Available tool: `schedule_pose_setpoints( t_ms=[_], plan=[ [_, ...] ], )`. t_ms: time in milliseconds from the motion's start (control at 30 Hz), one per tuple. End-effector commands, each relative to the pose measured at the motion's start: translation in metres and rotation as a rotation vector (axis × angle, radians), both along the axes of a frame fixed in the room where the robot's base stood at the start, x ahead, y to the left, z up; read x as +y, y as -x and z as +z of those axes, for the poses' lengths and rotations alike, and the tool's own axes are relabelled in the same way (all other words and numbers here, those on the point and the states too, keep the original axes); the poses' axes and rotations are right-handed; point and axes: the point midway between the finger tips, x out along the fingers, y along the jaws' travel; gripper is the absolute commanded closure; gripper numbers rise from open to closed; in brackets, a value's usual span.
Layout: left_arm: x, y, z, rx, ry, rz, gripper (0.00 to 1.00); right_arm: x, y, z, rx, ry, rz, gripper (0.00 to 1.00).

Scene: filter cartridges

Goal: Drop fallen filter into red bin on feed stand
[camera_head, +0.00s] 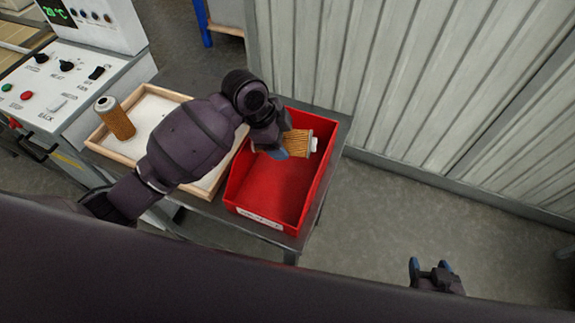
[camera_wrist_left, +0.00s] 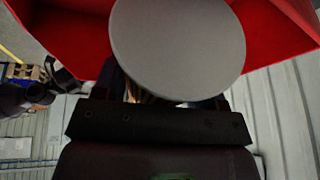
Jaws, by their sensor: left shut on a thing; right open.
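An orange pleated filter (camera_head: 299,143) with a pale end cap is held by my left gripper (camera_head: 284,146), over the far part of the red bin (camera_head: 262,207). The left gripper is shut on it. In the left wrist view the filter's round grey end (camera_wrist_left: 180,48) fills the middle, with the red bin (camera_wrist_left: 62,30) behind it. The red bin stands on the dark feed stand (camera_head: 317,210) and its visible floor is empty. My right gripper (camera_head: 432,270) is open and empty at the lower right, over the floor.
A wooden-rimmed tray (camera_head: 157,90) with a white bottom sits left of the bin on the stand. Another orange filter (camera_head: 115,119) stands upright in it. A control panel machine (camera_head: 58,85) is at the left. A corrugated wall (camera_head: 420,80) is behind the stand.

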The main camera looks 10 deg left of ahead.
Motion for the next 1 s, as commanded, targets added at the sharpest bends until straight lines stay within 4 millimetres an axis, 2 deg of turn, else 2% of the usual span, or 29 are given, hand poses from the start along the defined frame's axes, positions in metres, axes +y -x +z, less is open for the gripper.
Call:
schedule_pose_setpoints(
  t_ms=[433,467,633,1000],
  plan=[
    [0.0003,0.0002,-0.0070,0.000,0.000,0.001,0.61,0.0002,-0.0013,0.0009,-0.003,0.000,0.000,0.40],
    [0.0002,0.0002,-0.0069,0.000,0.000,0.001,0.31,0.0002,-0.0014,0.0008,-0.003,0.000,0.000,0.40],
    [0.0002,0.0001,-0.0069,0.000,0.000,0.001,0.05,0.0003,-0.0014,0.0008,-0.003,0.000,0.000,0.40],
    [0.0023,0.0002,-0.0020,-0.001,0.000,0.000,0.05,0.0007,-0.0015,0.0001,-0.003,-0.002,-0.001,0.40]
  ],
)
